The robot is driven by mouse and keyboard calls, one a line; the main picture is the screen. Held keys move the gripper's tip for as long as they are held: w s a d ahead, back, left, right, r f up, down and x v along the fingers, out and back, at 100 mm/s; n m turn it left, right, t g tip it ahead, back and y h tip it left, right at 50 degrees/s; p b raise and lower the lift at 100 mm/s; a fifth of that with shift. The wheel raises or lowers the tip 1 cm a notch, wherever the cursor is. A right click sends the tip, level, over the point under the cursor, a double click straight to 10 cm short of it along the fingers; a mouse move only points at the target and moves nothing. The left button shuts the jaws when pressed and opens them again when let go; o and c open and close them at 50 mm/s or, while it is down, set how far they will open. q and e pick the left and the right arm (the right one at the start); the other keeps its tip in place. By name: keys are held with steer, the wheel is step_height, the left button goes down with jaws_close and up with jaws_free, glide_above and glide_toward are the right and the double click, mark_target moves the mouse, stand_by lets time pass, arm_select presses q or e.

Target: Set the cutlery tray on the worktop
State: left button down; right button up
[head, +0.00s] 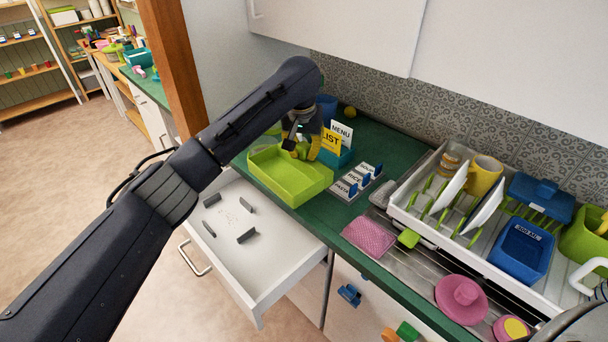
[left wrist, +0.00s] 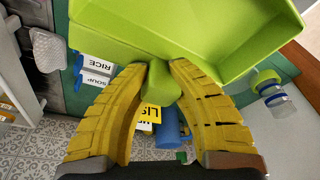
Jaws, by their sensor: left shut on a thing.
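The cutlery tray (head: 268,182) is a lime-green, open, empty-looking box over the green worktop (head: 365,136), near its front edge above the open drawer. It looks level; I cannot tell whether its base touches the worktop. My left gripper (head: 303,150), with yellow fingers, is at the tray's back side. In the left wrist view its fingers (left wrist: 158,72) are shut on a green tab of the tray (left wrist: 200,38). My right gripper is not in view.
An open white drawer (head: 262,262) holds several small grey pieces. Beside the tray stand a teal holder (head: 338,160) with LIST and MENU cards and a labelled rack (head: 356,182). A dish rack (head: 412,195) and pink cloth (head: 369,237) are to the right.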

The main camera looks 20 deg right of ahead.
mark_target(304, 174)
arm_select(q)
steer(key=shift+s+a+f+x, duration=0.15)
steer(key=shift+s+x, duration=0.15)
steer(key=shift+x, duration=1.1)
steer(key=shift+s+a+x, duration=0.15)
steer(key=shift+s+x, duration=0.15)
steer(key=shift+x, duration=1.1)
steer(key=shift+s+a+f+x, duration=0.15)
steer(key=shift+s+x, duration=0.1)
steer(key=shift+x, duration=1.15)
steer(key=c, duration=1.2)
jaws_free()
steer(key=v, duration=1.2)
steer(key=shift+r, duration=0.15)
